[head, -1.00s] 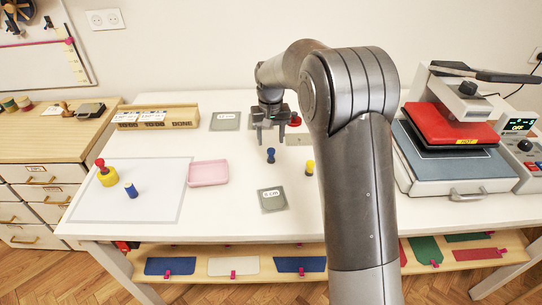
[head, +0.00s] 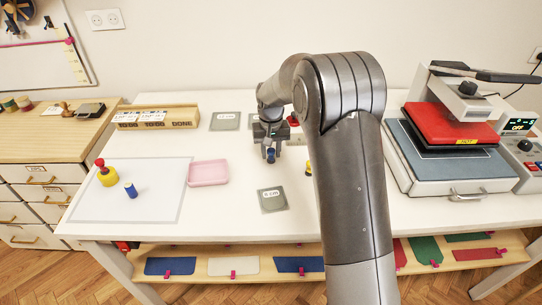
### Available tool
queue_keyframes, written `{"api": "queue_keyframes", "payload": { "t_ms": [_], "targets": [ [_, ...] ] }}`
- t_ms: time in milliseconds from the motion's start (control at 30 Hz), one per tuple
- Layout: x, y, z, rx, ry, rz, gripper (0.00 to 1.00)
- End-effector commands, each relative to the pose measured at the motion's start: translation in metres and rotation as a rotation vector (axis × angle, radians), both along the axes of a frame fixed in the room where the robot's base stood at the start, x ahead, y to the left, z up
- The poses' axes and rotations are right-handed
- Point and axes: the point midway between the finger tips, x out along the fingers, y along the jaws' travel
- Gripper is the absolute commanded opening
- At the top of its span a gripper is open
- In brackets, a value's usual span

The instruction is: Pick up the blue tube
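A small blue piece (head: 271,156) stands upright on the white table, right of the pink tray. My gripper (head: 271,149) points down over it, with the fingers at its sides. I cannot tell whether the fingers touch it or have closed on it. A second blue piece, a short plain cylinder (head: 131,191), stands on the white mat (head: 160,205) at the left, well apart from my gripper.
A yellow and red bottle (head: 106,175) is on the mat. A pink tray (head: 208,174), a grey tile marked 4 cm (head: 272,201) and a partly hidden yellow piece (head: 308,168) are near the gripper. A heat press (head: 455,150) stands at the right.

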Motion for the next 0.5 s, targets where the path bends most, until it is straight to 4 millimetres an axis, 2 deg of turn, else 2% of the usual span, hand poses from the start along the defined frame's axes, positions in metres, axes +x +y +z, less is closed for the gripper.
{"api": "queue_keyframes", "payload": {
  "t_ms": [33,333,500],
  "targets": [
    [0.0001,0.0,0.0002,0.0,0.0,0.0,0.27],
    [0.0001,0.0,0.0003,0.0,0.0,0.0,0.03],
    [0.0001,0.0,0.0004,0.0,-0.001,0.0,0.03]
  ]
}}
